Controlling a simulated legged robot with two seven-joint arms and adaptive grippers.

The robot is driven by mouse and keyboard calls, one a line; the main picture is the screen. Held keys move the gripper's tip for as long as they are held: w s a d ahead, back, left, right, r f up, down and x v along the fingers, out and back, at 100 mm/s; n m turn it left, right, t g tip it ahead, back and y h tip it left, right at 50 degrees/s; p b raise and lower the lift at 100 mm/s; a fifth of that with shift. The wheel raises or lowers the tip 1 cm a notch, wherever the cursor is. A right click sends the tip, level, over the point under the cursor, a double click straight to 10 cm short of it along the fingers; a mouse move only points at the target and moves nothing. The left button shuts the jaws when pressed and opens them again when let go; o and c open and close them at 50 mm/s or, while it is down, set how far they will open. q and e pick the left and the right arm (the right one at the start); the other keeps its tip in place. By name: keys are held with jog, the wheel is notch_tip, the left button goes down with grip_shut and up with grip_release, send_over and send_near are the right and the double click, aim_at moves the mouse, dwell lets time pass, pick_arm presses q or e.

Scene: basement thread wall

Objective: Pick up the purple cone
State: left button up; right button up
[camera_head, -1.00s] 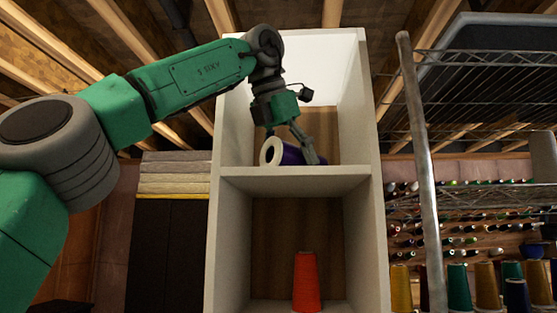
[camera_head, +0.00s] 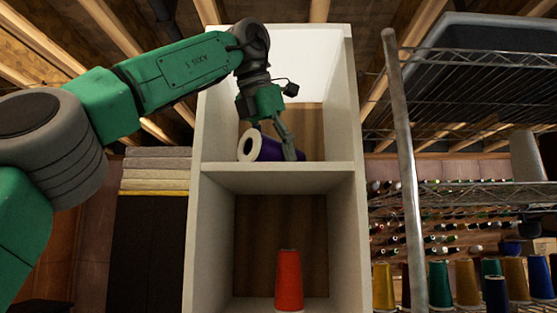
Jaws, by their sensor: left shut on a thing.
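The purple cone (camera_head: 271,149) lies on its side on the upper shelf of the white cabinet, its pale round end (camera_head: 249,146) facing left and toward me. My left gripper (camera_head: 287,152) reaches down from above and is shut on the cone, with its fingers at the cone's right part. The fingers hide some of the cone. I cannot tell whether the cone is lifted clear of the shelf. My right gripper is not in view.
The white cabinet (camera_head: 343,177) has side walls close around the gripper. An orange-red cone (camera_head: 289,280) stands upright in the lower compartment. A wire rack (camera_head: 470,186) with a metal post (camera_head: 407,170) and several thread cones is at right. Folded stacks (camera_head: 155,170) are at left.

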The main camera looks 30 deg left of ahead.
aim_at(265, 143)
pick_arm(q)
jog(key=shift+r, duration=0.3)
jog(key=s+b, duration=0.1)
jog(key=s+d+b, duration=0.1)
jog(key=s, duration=0.1)
jog(key=s+b, duration=0.1)
jog(key=s, duration=0.1)
jog(key=shift+s+d+f, duration=0.15)
jog(key=shift+s+d, duration=0.1)
jog(key=shift+d, duration=0.1)
pick_arm(e)
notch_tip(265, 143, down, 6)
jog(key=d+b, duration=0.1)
jog(key=b, duration=0.2)
pick_arm(q)
jog(key=s+p, duration=0.4)
jog(key=s, duration=0.8)
jog(key=shift+s+d+r+p, duration=0.15)
jog(key=shift+d+r+p, duration=0.05)
jog(key=shift+d+p, duration=0.25)
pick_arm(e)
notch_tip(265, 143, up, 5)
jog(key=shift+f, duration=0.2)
pick_arm(q)
jog(key=shift+a, duration=0.2)
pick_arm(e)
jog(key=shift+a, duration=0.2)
